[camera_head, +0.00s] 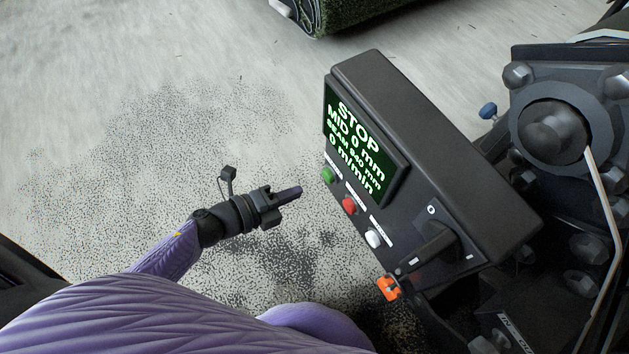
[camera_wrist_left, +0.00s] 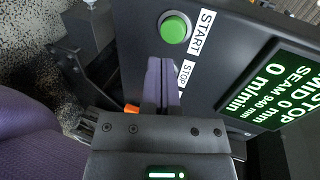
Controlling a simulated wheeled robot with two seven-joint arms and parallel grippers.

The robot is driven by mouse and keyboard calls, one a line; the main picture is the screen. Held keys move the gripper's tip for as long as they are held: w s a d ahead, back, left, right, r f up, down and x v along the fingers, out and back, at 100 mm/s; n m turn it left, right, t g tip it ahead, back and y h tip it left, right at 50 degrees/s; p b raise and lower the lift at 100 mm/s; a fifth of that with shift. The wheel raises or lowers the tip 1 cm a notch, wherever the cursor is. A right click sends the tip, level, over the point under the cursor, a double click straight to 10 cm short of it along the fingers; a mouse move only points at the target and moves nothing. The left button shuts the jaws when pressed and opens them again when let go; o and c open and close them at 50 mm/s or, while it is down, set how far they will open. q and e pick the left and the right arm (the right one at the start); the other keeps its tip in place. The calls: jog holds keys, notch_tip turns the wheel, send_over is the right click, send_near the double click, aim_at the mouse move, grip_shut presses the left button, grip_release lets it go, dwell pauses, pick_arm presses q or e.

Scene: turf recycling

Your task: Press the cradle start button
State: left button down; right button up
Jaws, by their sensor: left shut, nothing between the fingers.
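The control box (camera_head: 432,150) stands right of centre in the head view, with a lit screen (camera_head: 354,140) reading STOP. The green button (camera_head: 327,175) is at the left end of a row with a red button (camera_head: 349,206) and a white button (camera_head: 374,238). My left gripper (camera_head: 299,191) is shut and empty, just left of the panel and apart from the green button. In the left wrist view the green button (camera_wrist_left: 174,28), labelled START, is just beyond the fingertips (camera_wrist_left: 162,62). The fingers cover the red button there. My right gripper is out of view.
A black lever switch (camera_head: 430,247) and an orange part (camera_head: 388,288) are at the panel's lower end. Dark machinery with large bolts (camera_head: 553,128) is on the right. A green turf roll (camera_head: 345,12) lies at the top. Speckled floor left of the panel is clear.

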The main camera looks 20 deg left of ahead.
aim_at(326, 178)
pick_arm(q)
jog(key=x, duration=0.2)
jog(key=r+x, duration=0.1)
jog(key=x, duration=0.2)
jog(key=shift+w+b, duration=0.1)
jog(key=shift+b, duration=0.3)
jog(key=shift+d, duration=0.1)
jog(key=shift+w+r, duration=0.1)
